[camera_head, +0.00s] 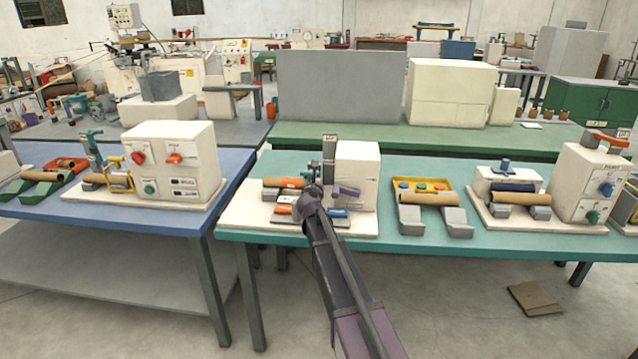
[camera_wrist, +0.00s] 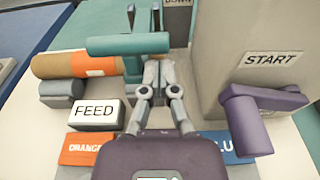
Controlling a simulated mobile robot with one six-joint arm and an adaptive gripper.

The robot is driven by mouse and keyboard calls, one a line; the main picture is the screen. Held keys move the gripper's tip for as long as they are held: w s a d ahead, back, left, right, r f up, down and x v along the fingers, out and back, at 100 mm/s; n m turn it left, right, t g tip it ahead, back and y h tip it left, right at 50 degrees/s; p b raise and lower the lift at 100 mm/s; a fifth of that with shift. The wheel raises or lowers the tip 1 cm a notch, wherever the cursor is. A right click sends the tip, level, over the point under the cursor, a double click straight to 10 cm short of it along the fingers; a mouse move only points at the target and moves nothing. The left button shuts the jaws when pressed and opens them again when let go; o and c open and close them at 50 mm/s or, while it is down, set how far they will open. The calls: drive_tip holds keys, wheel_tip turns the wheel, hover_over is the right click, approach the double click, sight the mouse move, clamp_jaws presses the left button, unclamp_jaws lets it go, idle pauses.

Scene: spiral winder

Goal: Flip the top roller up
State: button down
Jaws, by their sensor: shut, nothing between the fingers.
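In the wrist view, the top roller (camera_wrist: 127,43) is a teal cylinder lying crosswise, with teal bracket arms at its right part. It lies above and to the right of a brown tube (camera_wrist: 50,65) with an orange band. My gripper (camera_wrist: 157,65) is shut and empty, its fingertips at or just below the right part of the roller; I cannot tell whether they touch. In the head view, my gripper (camera_head: 313,188) is in front of the winder, and my arm hides part of it. The brown tube shows to its left (camera_head: 277,182).
Beside the fingers stand a white FEED block (camera_wrist: 95,115), an orange plate (camera_wrist: 84,149) and a blue plate (camera_wrist: 238,157). A purple lever (camera_wrist: 250,115) is on the right, below the START label on the white housing (camera_head: 357,172). A yellow tray (camera_head: 422,186) stands farther right on the teal table.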

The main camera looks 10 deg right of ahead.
drive_tip(key=shift+r, duration=0.35)
